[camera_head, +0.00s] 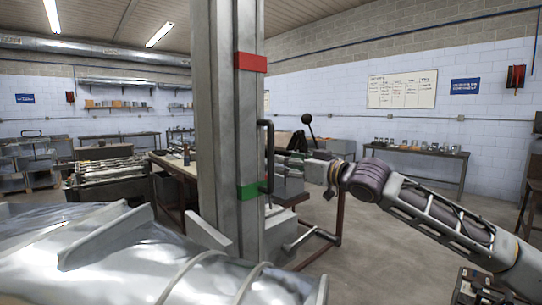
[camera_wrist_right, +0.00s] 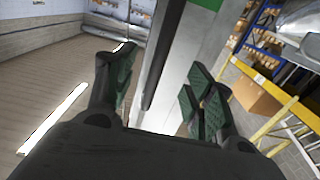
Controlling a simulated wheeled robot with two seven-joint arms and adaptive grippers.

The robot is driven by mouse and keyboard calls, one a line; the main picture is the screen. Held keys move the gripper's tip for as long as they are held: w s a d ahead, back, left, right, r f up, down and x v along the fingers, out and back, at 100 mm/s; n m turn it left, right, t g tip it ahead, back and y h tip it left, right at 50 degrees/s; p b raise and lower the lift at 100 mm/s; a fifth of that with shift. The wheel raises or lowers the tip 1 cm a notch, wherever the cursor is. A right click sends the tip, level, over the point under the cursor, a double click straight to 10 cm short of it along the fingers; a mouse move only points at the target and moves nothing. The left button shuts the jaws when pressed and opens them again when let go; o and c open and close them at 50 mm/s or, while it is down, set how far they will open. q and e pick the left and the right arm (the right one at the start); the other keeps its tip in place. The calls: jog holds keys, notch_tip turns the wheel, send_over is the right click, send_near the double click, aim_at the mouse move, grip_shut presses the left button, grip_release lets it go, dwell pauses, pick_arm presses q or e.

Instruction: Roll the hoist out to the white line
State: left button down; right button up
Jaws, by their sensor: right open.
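The hoist's tall grey mast (camera_head: 228,130) stands upright in the middle of the head view, with a red band (camera_head: 250,62) high up and a green band (camera_head: 249,192) lower down. A dark vertical handle (camera_head: 266,155) is on its right side. In the right wrist view the handle (camera_wrist_right: 163,50) runs between the spread fingers of my right gripper (camera_wrist_right: 158,78), which is open. I cannot tell whether it touches the handle. My left gripper is not in view.
A large shiny metal duct (camera_head: 130,265) fills the head view's lower left. A workbench (camera_head: 420,158) stands along the right wall, and rollers (camera_head: 105,170) stand at the left. In the wrist view, a yellow rail (camera_wrist_right: 275,125) and a cardboard box (camera_wrist_right: 255,95) are at right.

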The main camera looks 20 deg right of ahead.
aim_at(273, 159)
jog(key=shift+p+x, duration=0.7)
jog(key=shift+x, duration=0.15)
jog(key=shift+p+x, duration=0.7)
jog(key=shift+x, duration=0.25)
jog(key=shift+w+a+r+p, duration=0.1)
jog(key=shift+w+a+p, duration=0.05)
jog(key=shift+w+p, duration=0.35)
jog(key=shift+p+x, duration=1.1)
jog(key=shift+x, duration=0.15)
pick_arm(q)
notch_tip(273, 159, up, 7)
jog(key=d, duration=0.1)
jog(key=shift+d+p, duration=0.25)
jog(key=shift+p, duration=0.15)
pick_arm(e)
jog(key=shift+w+a, duration=0.25)
jog(key=shift+w, duration=0.2)
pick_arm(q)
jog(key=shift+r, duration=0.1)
pick_arm(e)
jog(key=shift+c, duration=0.3)
grip_shut()
